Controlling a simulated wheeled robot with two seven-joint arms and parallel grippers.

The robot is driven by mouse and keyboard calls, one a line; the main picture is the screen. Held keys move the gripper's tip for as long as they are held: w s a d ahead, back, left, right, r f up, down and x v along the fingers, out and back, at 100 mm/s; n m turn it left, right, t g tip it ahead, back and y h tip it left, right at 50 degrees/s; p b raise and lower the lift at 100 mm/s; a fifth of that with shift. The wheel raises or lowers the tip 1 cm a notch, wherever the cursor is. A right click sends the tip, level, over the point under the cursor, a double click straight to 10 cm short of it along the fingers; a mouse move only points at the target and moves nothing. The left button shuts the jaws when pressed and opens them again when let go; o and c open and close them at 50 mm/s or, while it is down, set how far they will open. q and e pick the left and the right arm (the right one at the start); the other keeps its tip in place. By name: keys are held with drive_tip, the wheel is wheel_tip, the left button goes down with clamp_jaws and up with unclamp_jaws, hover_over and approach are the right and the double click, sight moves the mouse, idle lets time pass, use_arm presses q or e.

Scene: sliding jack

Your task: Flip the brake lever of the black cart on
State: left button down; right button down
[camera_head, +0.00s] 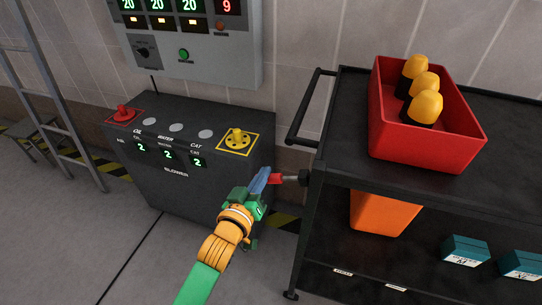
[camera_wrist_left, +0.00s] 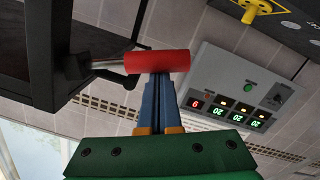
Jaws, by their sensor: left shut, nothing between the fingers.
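The black cart (camera_head: 345,180) stands at the right in the head view. Its brake lever has a red grip (camera_head: 288,179) that sticks out to the left from the cart's near left post. My left gripper (camera_head: 262,182) is shut, with its blue fingertips right beside the red grip. In the left wrist view, the red grip (camera_wrist_left: 160,64) lies across the tips of the shut blue fingers (camera_wrist_left: 160,90), with nothing between them. I cannot tell whether they touch it. My right gripper is not in view.
A red bin (camera_head: 420,150) with yellow-topped items sits on the cart's top. An orange bin (camera_head: 385,213) and teal boxes (camera_head: 465,251) are on the lower shelf. A dark console (camera_head: 190,190) with red and yellow knobs stands behind my left gripper. Floor at the lower left is clear.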

use_arm(q)
drive_tip(key=shift+f, duration=0.25)
idle(0.4)
drive_tip(key=r+p, duration=0.1)
drive_tip(key=w+r+p, duration=0.1)
drive_tip(key=r+p, duration=0.1)
drive_tip(key=shift+w+a+r, duration=0.1)
drive_tip(key=shift+a+r, duration=0.1)
drive_tip(key=shift+r, duration=0.1)
drive_tip(key=shift+a+p, duration=0.3)
drive_tip(key=shift+a, duration=0.05)
drive_tip(key=f+b+v, duration=0.1)
drive_tip(key=v, duration=0.8)
drive_tip(key=shift+r, duration=0.3)
